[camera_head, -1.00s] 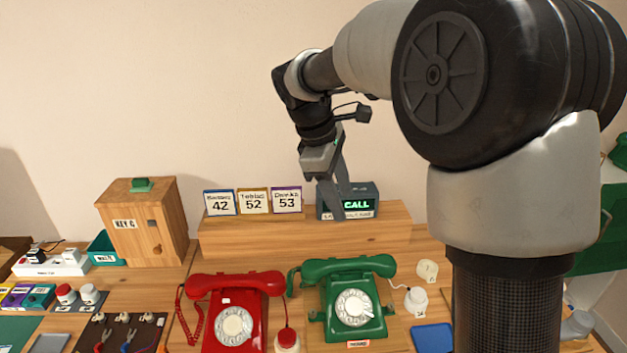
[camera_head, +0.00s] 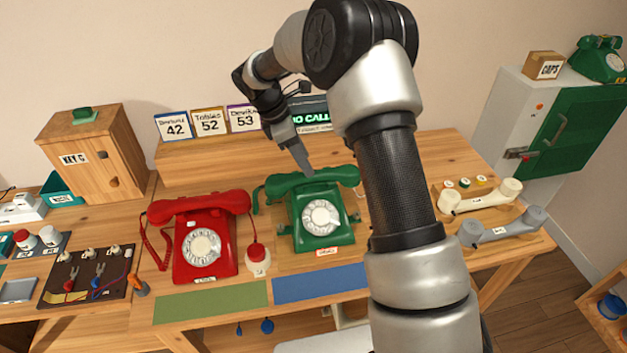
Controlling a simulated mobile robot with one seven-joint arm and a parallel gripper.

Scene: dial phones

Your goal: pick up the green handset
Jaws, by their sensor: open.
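The green handset (camera_head: 330,177) lies across the top of the green dial phone (camera_head: 308,229), on its cradle. The phone stands on the wooden desk, right of a red dial phone (camera_head: 205,250). My gripper (camera_head: 305,168) points down just above and behind the handset's middle, in line with it in the picture. I cannot tell whether its fingertips touch the handset. The gripper is open, though the gap between its fingers is hard to see from here. Nothing shows in it.
A raised wooden shelf (camera_head: 440,150) with number cards and a call display stands behind the phones. A red-topped white item (camera_head: 257,262) sits between the phones. Blue (camera_head: 325,283) and green (camera_head: 210,301) mats lie in front. Two loose handsets (camera_head: 505,226) lie at right.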

